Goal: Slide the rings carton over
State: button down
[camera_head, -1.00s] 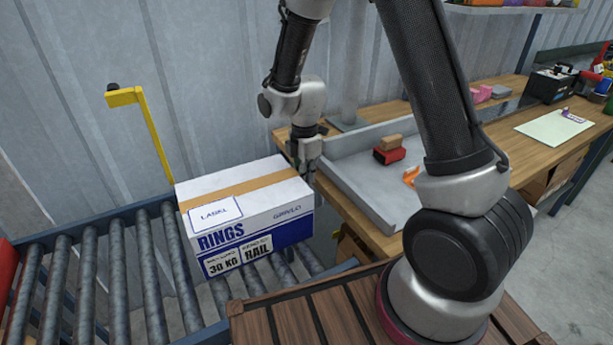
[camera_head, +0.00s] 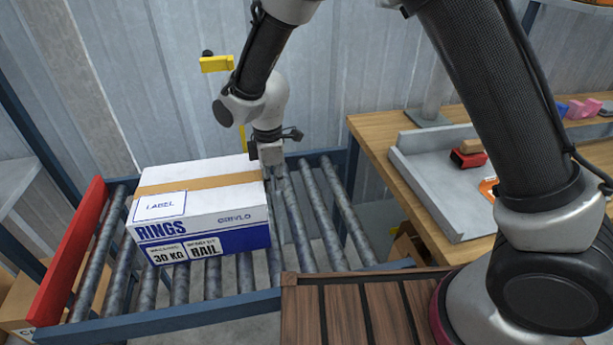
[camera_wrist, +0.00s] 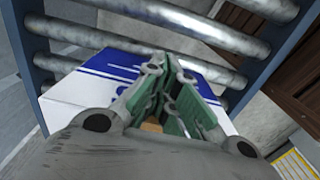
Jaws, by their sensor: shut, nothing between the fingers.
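The rings carton (camera_head: 203,209) is a white and blue box with tan tape and a "RINGS 30 KG" front. It sits upright on the roller conveyor (camera_head: 318,217), left of its middle. My gripper (camera_head: 277,190) is shut and empty, pointing down at the carton's right side. It looks to be against or very close to that side; I cannot tell contact for sure. In the wrist view the shut green-padded fingers (camera_wrist: 165,105) overlap the carton (camera_wrist: 80,92), hiding part of its blue and white surface.
A red end stop (camera_head: 70,250) closes the conveyor's left end. Bare rollers lie to the carton's right. A yellow bracket (camera_head: 216,64) stands behind. A workbench (camera_head: 376,133) with a grey tray (camera_head: 425,195) is at the right. A brown slatted surface (camera_head: 350,315) is in front.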

aim_at(187, 185)
jog(key=s+a, duration=0.1)
jog(key=a, duration=0.5)
jog(key=s+a, duration=0.1)
jog(key=a, duration=0.6)
jog(key=s+a, duration=0.2)
jog(key=a, duration=0.5)
jog(key=shift+a, duration=0.15)
